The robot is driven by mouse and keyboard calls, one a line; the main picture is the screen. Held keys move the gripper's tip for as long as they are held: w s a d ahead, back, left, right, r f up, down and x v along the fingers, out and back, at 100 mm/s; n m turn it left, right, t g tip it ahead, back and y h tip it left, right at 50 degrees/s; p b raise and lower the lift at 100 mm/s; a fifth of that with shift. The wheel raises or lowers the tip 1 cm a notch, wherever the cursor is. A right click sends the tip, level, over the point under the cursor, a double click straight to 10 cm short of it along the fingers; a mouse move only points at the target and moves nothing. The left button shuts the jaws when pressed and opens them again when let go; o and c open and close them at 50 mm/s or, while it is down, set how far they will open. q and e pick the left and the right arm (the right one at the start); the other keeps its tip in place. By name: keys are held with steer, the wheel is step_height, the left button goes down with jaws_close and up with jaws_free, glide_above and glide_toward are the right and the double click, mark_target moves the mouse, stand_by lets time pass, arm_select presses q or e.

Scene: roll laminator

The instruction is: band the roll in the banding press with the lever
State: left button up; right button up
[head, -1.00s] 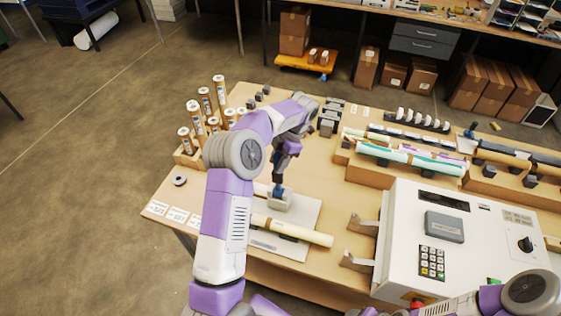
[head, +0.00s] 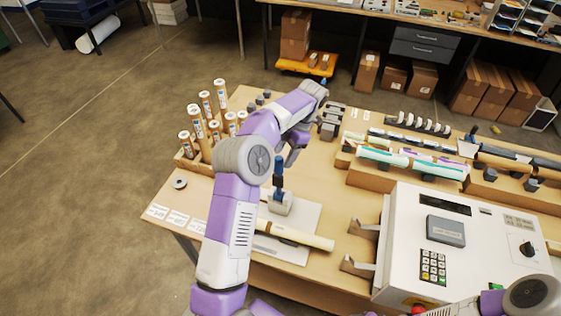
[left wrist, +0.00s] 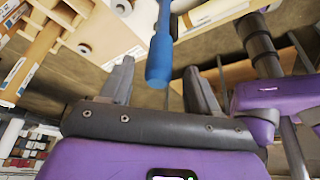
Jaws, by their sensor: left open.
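The banding press (head: 281,203) is a small grey block on a pale plate. Its lever (head: 279,168), with a dark blue grip, stands about upright. A cream roll (head: 300,236) lies across the plate in front of the press; my left arm hides its left end. My left gripper (head: 292,158) is just behind and to the right of the lever, partly hidden by my arm. In the left wrist view its fingers (left wrist: 160,84) are apart and empty, and the blue lever grip (left wrist: 160,58) shows between and beyond the fingertips. My right gripper is out of view.
The white laminator (head: 465,235) with a keypad stands to the right of the press. Upright labelled rolls (head: 205,125) stand in a wooden rack at the left. More rolls (head: 410,160) lie on stands at the back right. A small ring (head: 179,183) lies on the table.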

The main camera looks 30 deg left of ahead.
arm_select(q)
steer(key=shift+v, duration=1.15)
